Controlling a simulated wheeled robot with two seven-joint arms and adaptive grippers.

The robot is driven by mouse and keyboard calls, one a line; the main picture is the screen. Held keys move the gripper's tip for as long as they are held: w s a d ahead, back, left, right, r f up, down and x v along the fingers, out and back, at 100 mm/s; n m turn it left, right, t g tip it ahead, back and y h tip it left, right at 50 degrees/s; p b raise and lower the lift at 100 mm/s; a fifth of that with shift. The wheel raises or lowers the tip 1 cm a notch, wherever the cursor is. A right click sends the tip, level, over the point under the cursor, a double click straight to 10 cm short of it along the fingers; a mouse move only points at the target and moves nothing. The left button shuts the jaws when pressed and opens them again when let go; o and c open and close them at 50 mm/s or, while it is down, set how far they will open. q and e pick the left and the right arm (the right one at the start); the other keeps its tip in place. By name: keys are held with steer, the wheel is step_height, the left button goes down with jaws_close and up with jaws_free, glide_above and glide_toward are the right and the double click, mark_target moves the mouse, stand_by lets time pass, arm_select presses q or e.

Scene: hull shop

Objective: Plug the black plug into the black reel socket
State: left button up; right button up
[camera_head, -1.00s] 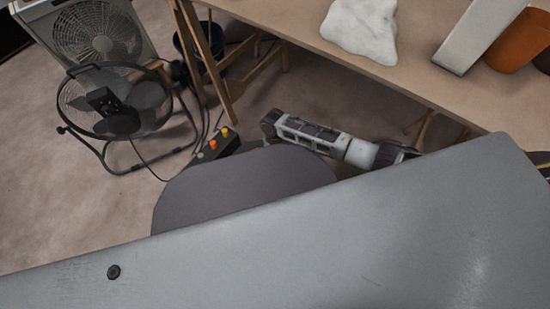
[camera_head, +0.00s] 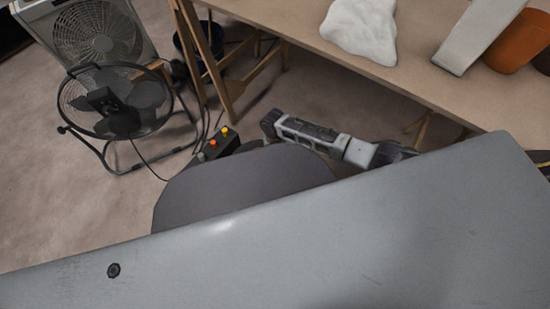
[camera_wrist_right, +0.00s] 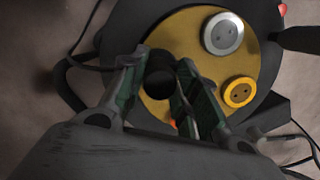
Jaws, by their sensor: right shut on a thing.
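In the right wrist view my right gripper (camera_wrist_right: 163,62) points at the reel's gold face, with its two fingers on either side of a dark round shape. It is shut on the black plug (camera_wrist_right: 160,84), which is dark and partly hidden between the fingers. The black reel (camera_wrist_right: 195,12) has a gold disc face (camera_wrist_right: 180,33) with a white socket (camera_wrist_right: 223,34) and a yellow socket (camera_wrist_right: 239,92). I cannot tell the black socket apart from the plug, or whether they touch. An orange spot shows below the plug. My left gripper is not in view.
A wooden workbench (camera_head: 300,48) with a white cloth-like lump (camera_head: 361,28) stands behind. Cables lie around the reel.

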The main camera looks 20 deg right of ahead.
steer(key=shift+f, duration=0.5)
steer(key=o, duration=1)
steer(key=shift+o, duration=0.2)
steer(key=shift+r, duration=0.15)
step_height(320, 180, up, 12)
steer(key=w, duration=0.1)
steer(key=shift+w, duration=0.4)
steer(key=shift+f, duration=0.2)
